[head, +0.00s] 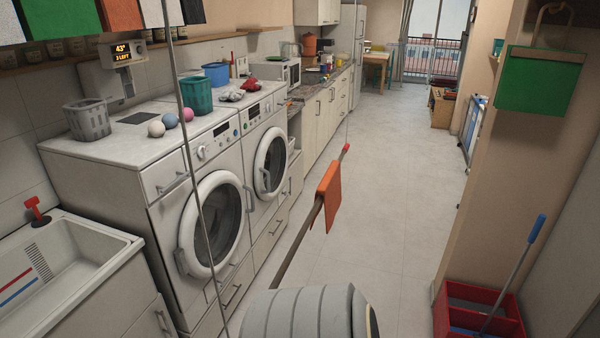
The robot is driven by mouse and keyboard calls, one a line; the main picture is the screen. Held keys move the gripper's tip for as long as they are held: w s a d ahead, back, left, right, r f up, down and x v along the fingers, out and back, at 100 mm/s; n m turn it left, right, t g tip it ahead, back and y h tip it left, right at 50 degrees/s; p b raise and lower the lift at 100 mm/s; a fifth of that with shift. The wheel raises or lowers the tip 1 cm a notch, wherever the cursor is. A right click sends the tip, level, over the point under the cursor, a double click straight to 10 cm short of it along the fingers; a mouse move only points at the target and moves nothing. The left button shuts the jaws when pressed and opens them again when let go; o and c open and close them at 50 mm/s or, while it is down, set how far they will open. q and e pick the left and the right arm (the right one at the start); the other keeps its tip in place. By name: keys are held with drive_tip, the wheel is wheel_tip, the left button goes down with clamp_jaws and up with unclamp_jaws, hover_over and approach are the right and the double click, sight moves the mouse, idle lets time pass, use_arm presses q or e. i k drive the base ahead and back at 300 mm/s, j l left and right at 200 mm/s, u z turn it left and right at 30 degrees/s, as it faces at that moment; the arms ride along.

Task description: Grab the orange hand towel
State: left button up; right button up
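An orange hand towel (328,194) hangs folded over a thin brown rod (297,248) in the middle of the head view. The rod slants away from me, has a red far tip, and seems to hang from thin cords above the floor. Neither of my grippers is in view.
Washing machines (214,222) and a sink (68,262) line the left. A red bin (478,312) with a blue-handled tool stands at the lower right. A green cloth (539,80) hangs on the right. The floor (390,200) between is clear.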

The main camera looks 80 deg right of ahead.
sight(329, 186)
drive_tip(key=z, duration=2.85)
